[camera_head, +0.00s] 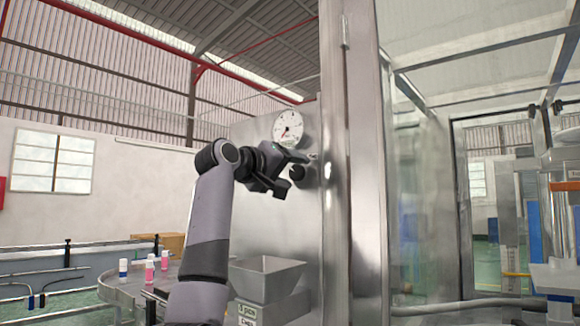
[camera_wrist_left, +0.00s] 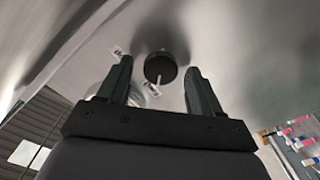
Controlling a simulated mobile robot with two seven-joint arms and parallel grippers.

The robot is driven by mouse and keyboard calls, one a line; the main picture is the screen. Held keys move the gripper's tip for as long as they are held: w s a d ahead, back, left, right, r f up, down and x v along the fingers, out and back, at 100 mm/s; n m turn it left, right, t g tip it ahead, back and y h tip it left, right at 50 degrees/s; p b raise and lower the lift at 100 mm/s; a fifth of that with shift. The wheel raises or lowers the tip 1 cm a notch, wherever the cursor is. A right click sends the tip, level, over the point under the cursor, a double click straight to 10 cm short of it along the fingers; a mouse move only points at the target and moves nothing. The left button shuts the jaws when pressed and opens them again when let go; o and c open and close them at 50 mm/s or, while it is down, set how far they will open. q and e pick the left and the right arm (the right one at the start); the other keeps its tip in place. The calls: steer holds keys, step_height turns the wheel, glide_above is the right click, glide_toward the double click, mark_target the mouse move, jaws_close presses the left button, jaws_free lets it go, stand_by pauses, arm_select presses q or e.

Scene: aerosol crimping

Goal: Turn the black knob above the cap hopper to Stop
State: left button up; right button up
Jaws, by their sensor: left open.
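The black knob (camera_head: 297,172) sits on the steel panel above the cap hopper (camera_head: 267,272) and below a round white gauge (camera_head: 287,128). In the left wrist view the knob (camera_wrist_left: 160,68) is round and dark with a pale pointer line. Small white labels (camera_wrist_left: 116,50) sit beside it, too small to read. My left gripper (camera_head: 300,174) is at the knob; in the left wrist view its two fingers (camera_wrist_left: 160,88) stand apart, with the knob between and just beyond their tips. I cannot tell whether they touch it. My right gripper is not in view.
A steel post (camera_head: 350,200) and glass-walled machine enclosure (camera_head: 420,200) stand right of the panel. Several pink and white cans (camera_head: 150,268) stand on the round table at the lower left. Open air lies left of my arm.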

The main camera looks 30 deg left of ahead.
arm_select(q)
steer(key=shift+c, duration=0.3)
steer(key=c, duration=1)
steer(key=shift+m, duration=0.4)
steer(key=m, duration=0.3)
steer(key=shift+m, duration=0.4)
steer(key=m, duration=0.9)
steer(key=shift+d, duration=0.1)
steer(key=m, duration=0.4)
steer(key=shift+m, duration=0.4)
